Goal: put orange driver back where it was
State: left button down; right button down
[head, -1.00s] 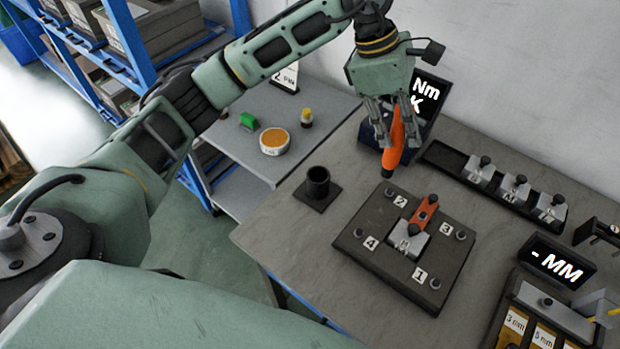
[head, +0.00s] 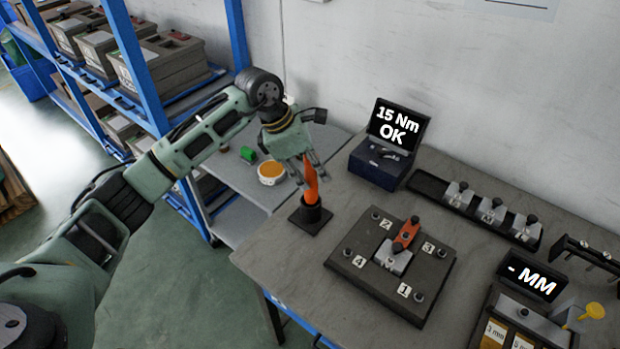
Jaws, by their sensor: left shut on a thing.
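The orange driver (head: 311,184) stands upright in the head view, its lower end at the mouth of the black cup holder (head: 310,217). I cannot tell how deep it sits in the cup. My left gripper (head: 309,171) is shut on the upper part of the driver, above the holder. The fingers hide part of the driver's top. My right gripper is not in view.
A dark plate (head: 358,230) with numbered bolts and an orange-and-silver part stands right of the holder. Behind are a torque tester (head: 378,165) reading 15 Nm OK and a block rack (head: 430,187). A side table (head: 236,186) holds an orange-topped tub (head: 271,175).

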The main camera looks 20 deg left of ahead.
aim_at(311, 181)
pick_arm(q)
notch_tip(311, 181, down, 2)
jog(key=shift+d+f+p, duration=0.1)
jog(key=shift+p, duration=0.25)
jog(key=shift+f, duration=0.35)
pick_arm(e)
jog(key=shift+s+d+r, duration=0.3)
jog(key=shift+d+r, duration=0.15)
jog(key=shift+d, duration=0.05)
pick_arm(q)
jog(key=shift+f, duration=0.1)
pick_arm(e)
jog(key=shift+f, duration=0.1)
pick_arm(q)
jog(key=shift+f+b, duration=0.15)
jog(key=shift+b, duration=0.15)
jog(key=c, duration=1.5)
grip_release()
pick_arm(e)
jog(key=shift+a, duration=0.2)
